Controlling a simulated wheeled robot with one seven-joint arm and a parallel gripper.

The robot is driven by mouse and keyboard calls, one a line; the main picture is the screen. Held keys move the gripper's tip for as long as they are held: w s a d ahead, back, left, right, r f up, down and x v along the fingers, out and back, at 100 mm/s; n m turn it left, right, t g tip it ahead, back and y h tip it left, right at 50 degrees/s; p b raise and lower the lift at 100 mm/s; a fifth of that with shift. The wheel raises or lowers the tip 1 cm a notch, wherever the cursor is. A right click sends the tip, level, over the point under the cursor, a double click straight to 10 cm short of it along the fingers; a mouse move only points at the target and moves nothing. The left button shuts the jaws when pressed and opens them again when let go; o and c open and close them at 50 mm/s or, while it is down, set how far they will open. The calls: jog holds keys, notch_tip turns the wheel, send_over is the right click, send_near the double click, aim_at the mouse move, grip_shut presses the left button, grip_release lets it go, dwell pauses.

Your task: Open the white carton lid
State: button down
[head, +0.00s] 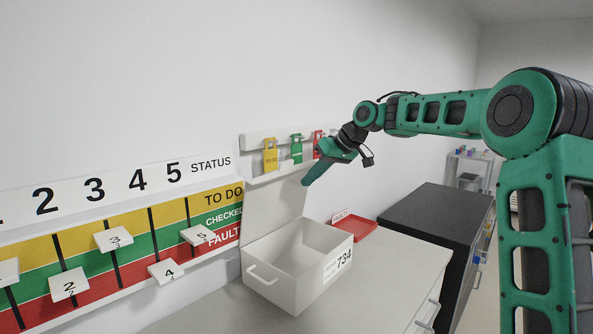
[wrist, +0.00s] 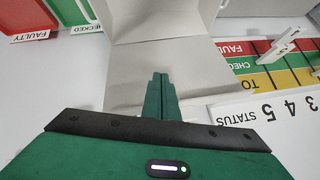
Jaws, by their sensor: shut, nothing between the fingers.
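The white carton (head: 318,285) marked 734 stands on the white cabinet top with its inside showing empty. Its lid (head: 272,212) stands raised at the back, near upright towards the wall. My gripper (head: 306,182) points down at the lid's upper right part, with its fingers together and nothing between them. In the wrist view the shut fingers (wrist: 159,76) lie in front of the pale lid (wrist: 195,62), and the carton's inside (wrist: 160,14) shows beyond. I cannot tell whether the fingertips touch the lid.
A red tray (head: 362,229) labelled FAULTY lies right of the carton. A status board (head: 130,240) with numbered tags is on the wall at left. A rail (head: 262,138) with yellow, green and red tags is behind my gripper. A dark cabinet (head: 435,215) stands at right.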

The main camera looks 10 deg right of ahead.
notch_tip(320, 180, down, 4)
jog(key=s+a+m+y, duration=0.2)
jog(key=y, duration=0.1)
jog(key=m+t+y, duration=0.4)
jog(key=m+t, duration=0.6)
jog(key=m, duration=0.3)
send_near(288, 163)
jog(key=shift+m+h, duration=0.3)
jog(key=x, duration=0.6)
jog(key=shift+w+a, duration=0.15)
jog(key=shift+a, duration=0.1)
jog(key=shift+d, duration=0.1)
